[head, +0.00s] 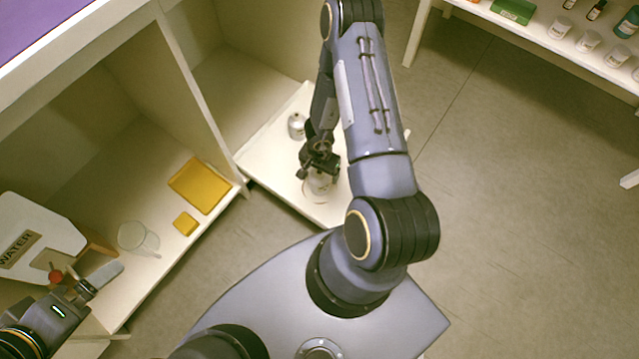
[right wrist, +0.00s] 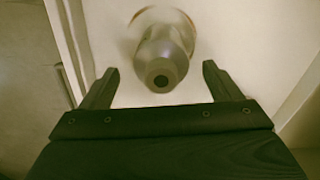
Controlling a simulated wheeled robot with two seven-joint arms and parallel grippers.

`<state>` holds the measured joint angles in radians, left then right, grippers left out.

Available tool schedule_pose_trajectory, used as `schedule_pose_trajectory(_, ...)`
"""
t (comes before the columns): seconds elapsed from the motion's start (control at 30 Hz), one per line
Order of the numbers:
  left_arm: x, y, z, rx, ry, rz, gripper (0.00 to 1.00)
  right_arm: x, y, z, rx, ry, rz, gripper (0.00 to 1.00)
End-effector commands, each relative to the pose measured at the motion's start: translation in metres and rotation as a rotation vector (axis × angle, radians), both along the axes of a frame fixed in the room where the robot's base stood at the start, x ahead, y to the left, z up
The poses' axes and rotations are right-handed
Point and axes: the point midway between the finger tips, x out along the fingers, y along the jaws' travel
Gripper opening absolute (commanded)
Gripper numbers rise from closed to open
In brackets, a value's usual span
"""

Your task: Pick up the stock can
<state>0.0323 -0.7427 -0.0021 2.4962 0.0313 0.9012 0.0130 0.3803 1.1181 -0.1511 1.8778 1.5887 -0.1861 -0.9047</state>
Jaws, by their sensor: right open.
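The stock can appears to be the pale grey, shouldered vessel (head: 318,187) on the low white shelf board, directly below my right gripper (head: 319,171), which hides part of it. In the right wrist view it is a grey can (right wrist: 162,60) with a tapered shoulder and a dark round opening in its top. My right gripper (right wrist: 161,73) is open, with one finger to each side of the can and a gap on both sides. My left gripper (head: 78,283) is at the lower left, by the water container; its jaw state is unclear.
Another small grey-white can (head: 297,125) stands on the white board (head: 280,189) behind the right gripper. At left are a water container (head: 35,225), a clear beaker (head: 138,239), a yellow tray (head: 200,185) and a yellow block (head: 186,223). Open floor lies right.

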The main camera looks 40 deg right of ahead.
Motion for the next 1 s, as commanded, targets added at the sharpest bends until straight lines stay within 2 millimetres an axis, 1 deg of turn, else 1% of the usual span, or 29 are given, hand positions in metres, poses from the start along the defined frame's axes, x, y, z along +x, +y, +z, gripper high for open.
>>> schedule_pose_trajectory(0.03,0.000,0.000,-0.008,0.000,0.000,0.000,1.00,0.000,0.000,-0.009,0.000,-0.001,0.001,0.84)
schedule_pose_trajectory(0.17,0.000,0.000,-0.016,0.000,0.000,0.000,1.00,0.001,0.000,-0.017,0.002,-0.001,0.001,0.84)
schedule_pose_trajectory(0.33,0.000,0.000,-0.041,0.000,0.000,0.000,1.00,0.002,0.000,-0.043,0.001,-0.003,0.003,0.84)
schedule_pose_trajectory(0.43,0.000,0.000,-0.052,0.000,0.000,0.000,1.00,0.002,0.000,-0.056,0.001,-0.002,0.003,0.84)
schedule_pose_trajectory(0.5,0.000,0.000,-0.055,0.000,0.001,0.000,1.00,0.002,0.000,-0.059,0.001,-0.003,0.003,0.84)
schedule_pose_trajectory(0.7,0.000,0.000,-0.052,0.000,0.000,0.000,1.00,0.002,-0.001,-0.056,0.001,-0.003,0.002,0.84)
schedule_pose_trajectory(0.73,0.000,0.000,-0.052,0.000,0.000,0.000,1.00,0.002,0.000,-0.056,0.001,-0.003,0.002,0.83)
schedule_pose_trajectory(0.77,0.000,0.000,-0.052,0.000,0.000,0.000,1.00,0.002,0.000,-0.056,0.001,-0.003,0.002,0.79)
schedule_pose_trajectory(1.0,0.000,0.000,-0.052,0.000,0.000,0.000,1.00,0.002,0.000,-0.056,0.001,-0.003,0.002,0.48)
